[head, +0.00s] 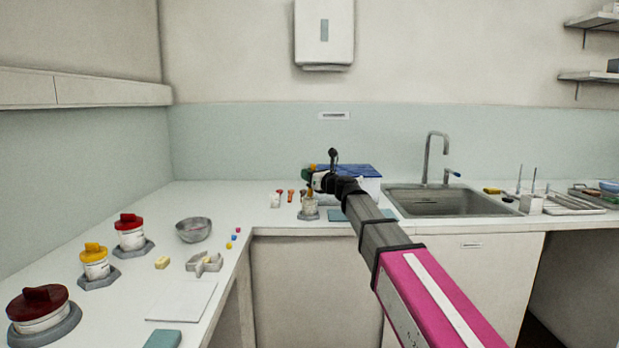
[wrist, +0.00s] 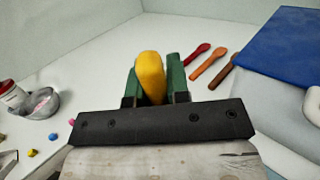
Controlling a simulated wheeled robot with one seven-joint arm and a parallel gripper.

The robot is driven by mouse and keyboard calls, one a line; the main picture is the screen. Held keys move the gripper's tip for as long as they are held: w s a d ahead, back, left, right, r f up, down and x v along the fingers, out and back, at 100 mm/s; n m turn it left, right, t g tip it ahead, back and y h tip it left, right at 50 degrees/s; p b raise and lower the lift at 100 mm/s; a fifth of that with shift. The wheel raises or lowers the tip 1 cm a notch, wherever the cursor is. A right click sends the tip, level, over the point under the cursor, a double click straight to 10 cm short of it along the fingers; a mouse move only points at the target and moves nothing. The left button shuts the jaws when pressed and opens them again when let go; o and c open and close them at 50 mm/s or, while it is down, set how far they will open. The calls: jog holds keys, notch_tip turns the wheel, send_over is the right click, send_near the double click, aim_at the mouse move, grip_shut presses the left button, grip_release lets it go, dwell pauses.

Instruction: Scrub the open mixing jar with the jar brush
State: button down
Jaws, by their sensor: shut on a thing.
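My gripper (head: 313,184) is at the far counter, left of the blue-topped box. In the wrist view its green fingers (wrist: 153,82) are shut on a yellow rounded handle (wrist: 151,72), which looks like the jar brush's handle. The brush's lower end is hidden in the wrist view. A small pale jar (head: 309,207) on a grey base stands directly below my gripper in the head view. It looks like the open mixing jar, though its mouth is mostly hidden. I cannot tell whether the brush touches its inside.
Red, yellow and dark-red lidded jars (head: 131,236) stand on the left counter with a metal bowl (head: 193,230). Several spoons (wrist: 208,66) lie close to my gripper, beside the blue lid (wrist: 285,50).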

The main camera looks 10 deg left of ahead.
jog(key=shift+w+d+f, duration=0.15)
jog(key=shift+d+f, duration=0.4)
jog(key=shift+f, duration=0.25)
jog(key=shift+s+a, duration=0.2)
jog(key=shift+a, duration=0.35)
jog(key=shift+d+r, duration=0.1)
jog(key=shift+r, duration=0.05)
